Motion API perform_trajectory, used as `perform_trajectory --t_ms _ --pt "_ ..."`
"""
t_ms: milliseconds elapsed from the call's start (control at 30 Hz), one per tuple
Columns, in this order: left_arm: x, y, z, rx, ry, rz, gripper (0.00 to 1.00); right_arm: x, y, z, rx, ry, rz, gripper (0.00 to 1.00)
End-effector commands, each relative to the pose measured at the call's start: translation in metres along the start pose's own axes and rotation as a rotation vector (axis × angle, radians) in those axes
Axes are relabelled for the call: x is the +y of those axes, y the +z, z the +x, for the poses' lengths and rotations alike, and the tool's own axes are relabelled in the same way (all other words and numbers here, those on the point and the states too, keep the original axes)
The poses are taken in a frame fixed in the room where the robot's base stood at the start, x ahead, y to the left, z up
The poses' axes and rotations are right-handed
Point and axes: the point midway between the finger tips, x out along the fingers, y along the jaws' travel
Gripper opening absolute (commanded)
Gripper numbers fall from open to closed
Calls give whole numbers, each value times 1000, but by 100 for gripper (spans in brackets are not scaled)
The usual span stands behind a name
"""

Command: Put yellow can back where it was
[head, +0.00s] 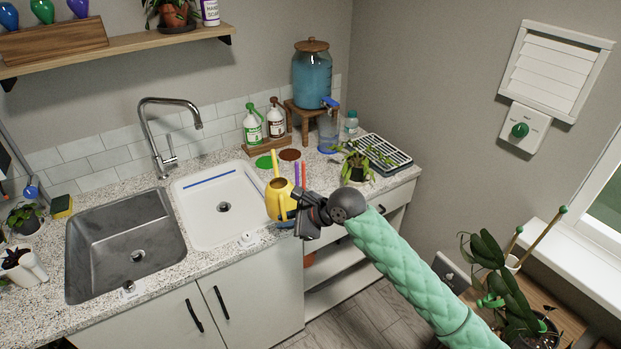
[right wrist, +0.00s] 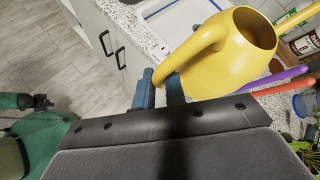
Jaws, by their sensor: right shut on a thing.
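The yellow watering can (head: 279,203) is in my right gripper (head: 299,212), in the head view near the counter's front edge, right of the white basin. In the right wrist view the can (right wrist: 225,55) shows its round open top and its handle, with the blue fingers (right wrist: 160,92) closed on the handle. The can appears raised off the counter; its underside is hidden. A green disc (head: 263,162) and a brown disc (head: 290,155) lie on the counter behind it. A small dark part of mine, perhaps my left gripper (right wrist: 40,102), shows at the left of the wrist view; its jaws are unclear.
A potted plant (head: 357,168) and a drying rack (head: 384,151) stand right. Purple and orange sticks (head: 300,172) are close to the can. The white basin (head: 200,188) is empty.

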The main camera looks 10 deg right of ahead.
Motion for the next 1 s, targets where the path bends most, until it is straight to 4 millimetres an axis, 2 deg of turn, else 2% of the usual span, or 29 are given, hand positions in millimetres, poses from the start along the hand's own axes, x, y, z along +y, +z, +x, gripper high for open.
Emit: perform_trajectory --t_ms 200,667,1000 --pt "-4 25 2 -5 -3 4 0 -6 10 -8 0 -1 -1 0" --pt "-4 23 3 -2 -3 4 0 -5 7 -7 2 -1 -4 0" --pt "-4 23 3 -2 -3 4 0 -38 -25 -46 4 -6 0 0"
